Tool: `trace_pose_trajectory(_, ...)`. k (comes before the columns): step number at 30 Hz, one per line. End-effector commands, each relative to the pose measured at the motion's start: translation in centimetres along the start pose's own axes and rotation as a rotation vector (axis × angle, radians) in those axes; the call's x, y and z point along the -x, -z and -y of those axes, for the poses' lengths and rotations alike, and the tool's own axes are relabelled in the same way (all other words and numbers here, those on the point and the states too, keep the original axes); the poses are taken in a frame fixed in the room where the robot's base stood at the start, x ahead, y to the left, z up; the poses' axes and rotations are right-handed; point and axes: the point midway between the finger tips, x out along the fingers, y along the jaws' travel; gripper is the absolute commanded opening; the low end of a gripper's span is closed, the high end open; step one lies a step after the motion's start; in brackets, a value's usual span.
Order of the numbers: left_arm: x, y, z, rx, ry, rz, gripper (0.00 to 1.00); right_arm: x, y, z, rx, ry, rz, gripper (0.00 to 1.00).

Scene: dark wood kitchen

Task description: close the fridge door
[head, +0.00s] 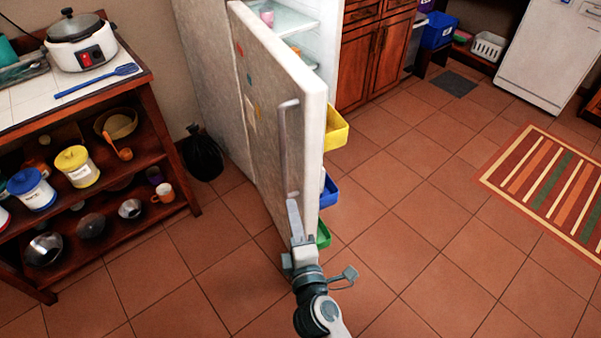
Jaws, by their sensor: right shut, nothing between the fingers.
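The fridge door (265,105) is cream-white with small magnets on its face and stands wide open, with its outer face toward the left. A long vertical handle (284,150) runs along its free edge. The fridge interior (292,22) shows behind the door at the top. My right gripper (293,205) is shut and empty, with its tip at the lower end of the handle. I cannot tell whether it touches the handle or door. My left gripper is not in view.
Yellow (335,128), blue (328,190) and green (323,234) door bins stick out right of the door's edge. A wooden shelf unit (150,95) stands at left, a black bag (203,153) by the wall. The tiled floor at right is clear up to a striped rug (548,185).

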Motion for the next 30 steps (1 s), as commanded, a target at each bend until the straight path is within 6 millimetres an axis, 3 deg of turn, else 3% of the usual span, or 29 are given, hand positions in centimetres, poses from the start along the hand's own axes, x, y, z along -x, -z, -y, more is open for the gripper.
trace_pose_trajectory(8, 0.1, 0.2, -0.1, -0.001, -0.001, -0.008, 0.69, -0.5, 0.0, -0.1, -0.001, -0.001, -0.001, 0.0)
trace_pose_trajectory(13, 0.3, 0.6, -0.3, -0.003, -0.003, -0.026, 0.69, -1.9, 0.0, -0.2, -0.001, -0.002, -0.001, 0.0)
trace_pose_trajectory(28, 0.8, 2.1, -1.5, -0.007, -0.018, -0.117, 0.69, -10.2, 0.0, -0.3, -0.001, -0.002, 0.0, 0.0)
trace_pose_trajectory(30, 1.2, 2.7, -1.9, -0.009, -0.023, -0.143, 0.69, -10.4, -1.1, -0.3, 0.002, 0.0, 0.0, 0.0)
